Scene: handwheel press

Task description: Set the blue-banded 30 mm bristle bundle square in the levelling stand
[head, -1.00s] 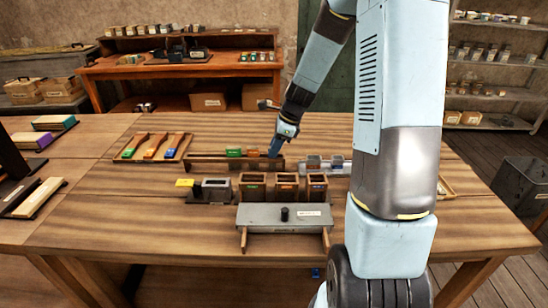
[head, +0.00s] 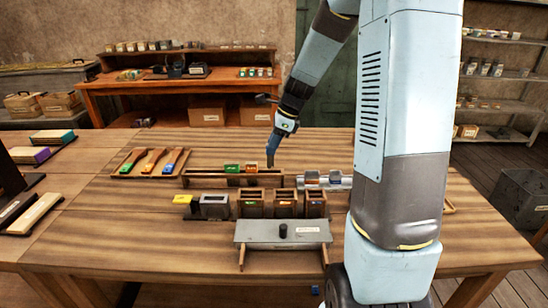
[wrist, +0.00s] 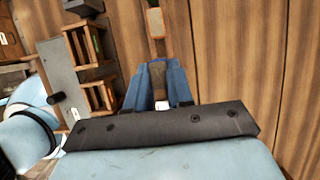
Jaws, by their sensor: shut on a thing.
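My gripper (head: 270,161) is at the right end of the dark wooden rack, beside the green-topped (head: 232,168) and orange-topped (head: 251,168) pieces. In the wrist view its blue fingers (wrist: 159,88) are shut on a narrow brown piece (wrist: 158,74), probably the bristle bundle. Its band is hidden, so I cannot confirm the colour. The fingers' bottom is about level with the tops of the pieces in the rack (head: 210,181). I cannot tell for sure which fixture is the levelling stand; a grey open box (head: 214,206) with a yellow-topped block (head: 182,199) stands at the front left.
Three wooden boxes (head: 285,205) with coloured labels stand in front of the rack. A grey plate with a black knob (head: 283,231) lies nearer. Metal blocks (head: 312,178) sit right of the rack. A tray of coloured pieces (head: 152,162) is at left. The table's far strip is clear.

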